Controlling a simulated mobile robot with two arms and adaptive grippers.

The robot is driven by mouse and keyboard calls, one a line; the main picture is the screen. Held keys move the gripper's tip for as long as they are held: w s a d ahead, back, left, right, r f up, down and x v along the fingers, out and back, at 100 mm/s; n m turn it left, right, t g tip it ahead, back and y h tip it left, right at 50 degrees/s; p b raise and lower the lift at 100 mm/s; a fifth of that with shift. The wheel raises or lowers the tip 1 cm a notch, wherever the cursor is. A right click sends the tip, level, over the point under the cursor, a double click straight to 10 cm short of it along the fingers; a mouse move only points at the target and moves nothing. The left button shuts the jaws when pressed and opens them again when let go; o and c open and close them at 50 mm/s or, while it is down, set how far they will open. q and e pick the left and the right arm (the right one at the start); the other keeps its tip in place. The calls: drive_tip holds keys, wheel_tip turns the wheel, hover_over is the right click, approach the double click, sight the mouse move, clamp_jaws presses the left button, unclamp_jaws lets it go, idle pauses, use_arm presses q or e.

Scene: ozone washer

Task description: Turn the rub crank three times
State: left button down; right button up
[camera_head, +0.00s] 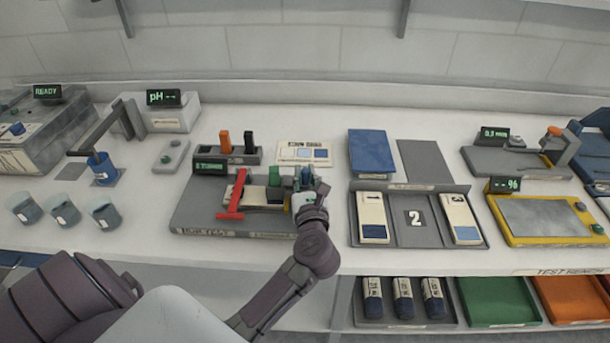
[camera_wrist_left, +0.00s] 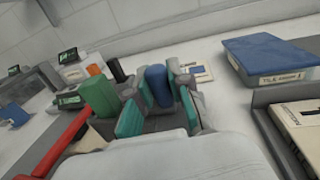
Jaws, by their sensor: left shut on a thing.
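The rub tester (camera_head: 200,212) is a grey base on the bench with a red bar (camera_head: 232,200) and a green block (camera_head: 274,176). My left gripper (camera_head: 305,181) is at the right end of the tester. In the left wrist view its teal finger pads (camera_wrist_left: 160,105) stand on both sides of a blue upright crank handle (camera_wrist_left: 157,84), shut on it. The green block (camera_wrist_left: 101,96) is just left of the fingers there, and the red bar (camera_wrist_left: 58,146) lies further left. The crank's lower part is hidden by my gripper. My right gripper is not in view.
A grey rack with an orange and a black piece (camera_head: 250,148) stands behind the tester. To the right are a blue-lidded box (camera_head: 372,150) and a numbered tray (camera_head: 415,238) with white-and-blue blocks. Blue-grey cups (camera_head: 62,210) stand at left.

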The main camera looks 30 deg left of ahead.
use_arm(q)
drive_tip(key=shift+w+a+f+n+g+y+b, duration=0.2)
drive_tip(key=shift+w+n+g+y+b, duration=0.1)
drive_tip(key=shift+n+g+y+b, duration=0.35)
drive_tip(key=shift+w+a+r+n+g+y+b, duration=0.1)
drive_tip(key=shift+w+n+g+y+b, duration=0.1)
drive_tip(key=shift+n+g+y+b, duration=0.2)
drive_tip(key=shift+r, duration=0.1)
drive_tip(key=c, duration=1)
unclamp_jaws()
drive_tip(key=shift+c, duration=0.2)
wheel_tip(320, 180, up, 10)
